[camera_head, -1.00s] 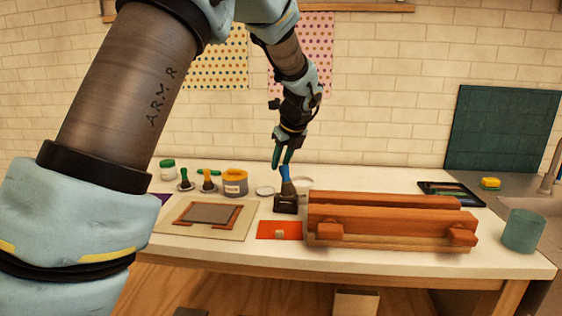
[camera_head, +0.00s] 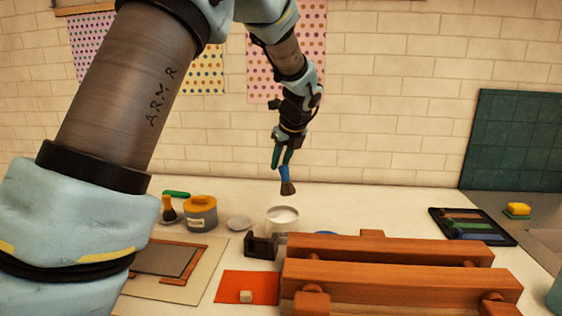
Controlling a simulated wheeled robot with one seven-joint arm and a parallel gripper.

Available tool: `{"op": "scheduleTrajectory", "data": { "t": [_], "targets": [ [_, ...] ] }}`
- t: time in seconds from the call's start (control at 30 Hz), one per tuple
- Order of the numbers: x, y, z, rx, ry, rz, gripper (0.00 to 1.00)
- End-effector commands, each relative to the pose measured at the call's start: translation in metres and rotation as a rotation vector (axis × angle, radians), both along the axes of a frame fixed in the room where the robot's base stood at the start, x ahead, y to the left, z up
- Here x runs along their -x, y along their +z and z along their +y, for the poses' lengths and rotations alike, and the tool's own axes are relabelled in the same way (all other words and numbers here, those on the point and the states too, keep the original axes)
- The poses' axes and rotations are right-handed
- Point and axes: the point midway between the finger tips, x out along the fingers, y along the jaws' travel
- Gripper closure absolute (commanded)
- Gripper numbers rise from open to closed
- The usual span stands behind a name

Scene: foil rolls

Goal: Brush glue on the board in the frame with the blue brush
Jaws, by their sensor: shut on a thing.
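My gripper (camera_head: 283,158) is shut on the blue brush (camera_head: 286,175), which hangs bristles down above the table. The brush tip is above the white open pot (camera_head: 282,217) in the picture; I cannot tell if it is directly over it. The grey board (camera_head: 165,260) lies inside the brown frame (camera_head: 193,270) on a beige sheet at the left. My arm hides part of the sheet and frame. The small dark brush holder (camera_head: 262,246) stands empty in front of the white pot.
A wooden press (camera_head: 390,277) fills the front right. An orange sheet (camera_head: 236,287) with a small block lies beside it. A grey jar with a yellow lid (camera_head: 201,212), a brown-handled tool (camera_head: 169,209) and a white dish (camera_head: 239,223) stand at the back left. A dark tray (camera_head: 474,227) lies right.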

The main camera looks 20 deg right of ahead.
Motion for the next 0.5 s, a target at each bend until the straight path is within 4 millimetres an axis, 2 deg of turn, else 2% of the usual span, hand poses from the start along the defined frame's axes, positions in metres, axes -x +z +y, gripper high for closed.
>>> {"op": "scheduleTrajectory", "data": {
  "t": [0.27, 0.5],
  "targets": [
    [0.0, -0.016, 0.0, 0.0, -0.001, 0.0, 1.0],
    [0.0, -0.042, 0.0, -0.001, 0.0, 0.0, 1.0]
  ]
}}
